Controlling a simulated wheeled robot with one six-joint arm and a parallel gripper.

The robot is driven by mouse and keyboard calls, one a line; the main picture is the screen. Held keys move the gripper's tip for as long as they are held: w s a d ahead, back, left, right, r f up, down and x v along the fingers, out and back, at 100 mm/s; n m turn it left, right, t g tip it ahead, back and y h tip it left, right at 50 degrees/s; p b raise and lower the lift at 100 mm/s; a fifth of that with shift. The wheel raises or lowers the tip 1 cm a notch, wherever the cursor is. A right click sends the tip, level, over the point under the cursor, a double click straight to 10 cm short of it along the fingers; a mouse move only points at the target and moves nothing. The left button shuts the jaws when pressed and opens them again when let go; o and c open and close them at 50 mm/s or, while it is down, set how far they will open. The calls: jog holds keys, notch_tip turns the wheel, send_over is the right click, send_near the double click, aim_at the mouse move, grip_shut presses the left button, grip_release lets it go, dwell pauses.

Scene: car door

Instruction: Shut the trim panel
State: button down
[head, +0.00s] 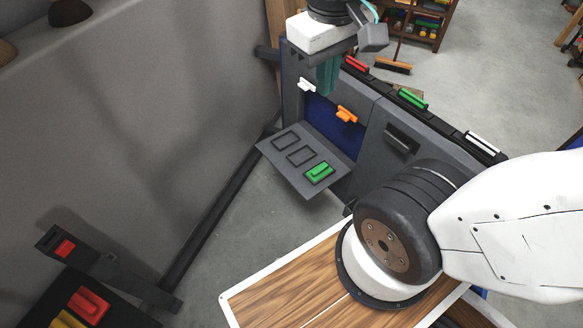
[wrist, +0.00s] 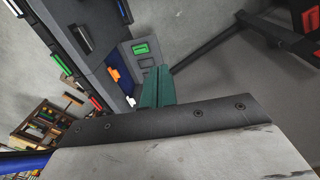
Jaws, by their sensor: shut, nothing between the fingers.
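The trim panel (head: 277,161) is a grey flap on the side of a dark grey door. It is folded down and open, sticking out at the lower edge of a blue recess (head: 325,123). A green clip (head: 319,173) sits on it beside two empty outlined slots. An orange clip (head: 347,114) and a white clip (head: 307,85) are at the recess. My gripper (head: 327,78) is shut and empty, its teal fingers in front of the door's upper part, above the panel. In the wrist view the fingers (wrist: 157,88) are together, near the green clip (wrist: 141,48).
Red (head: 356,64), green (head: 412,99) and white (head: 482,143) pieces lie along the door's top edge. A dark rail (head: 205,218) runs along the floor at left. A black stand with a red block (head: 88,305) is at lower left.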

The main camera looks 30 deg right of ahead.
jog(key=w+d+f+n+g+h, duration=0.1)
jog(key=w+d+f+n+h, duration=0.15)
jog(key=w, duration=0.75)
jog(key=w+d+f+n+g+h, duration=0.15)
jog(key=w+f, duration=0.25)
jog(key=w, duration=0.6)
jog(key=w+a+f+n+h, duration=0.1)
jog(key=w+f+n+h, duration=0.15)
jog(key=w+f, duration=0.6)
jog(key=w+a+f+n+h, duration=0.1)
jog(key=w+f+n, duration=0.35)
jog(key=f, duration=0.75)
jog(key=w+f+n+t+h, duration=0.1)
jog(key=w+f, duration=0.1)
jog(key=f, duration=0.8)
jog(key=w+f+n+h, duration=0.1)
jog(key=w+f, duration=0.2)
jog(key=f, duration=0.6)
jog(key=s+f+n+t+h, duration=0.1)
jog(key=s+f+n, duration=0.2)
jog(key=f, duration=0.9)
jog(key=s+f+n+t, duration=0.1)
jog(key=s+f+n, duration=0.15)
jog(key=f, duration=0.95)
jog(key=d+f, duration=0.2)
jog(key=d, duration=0.6)
jog(key=shift+d, duration=0.25)
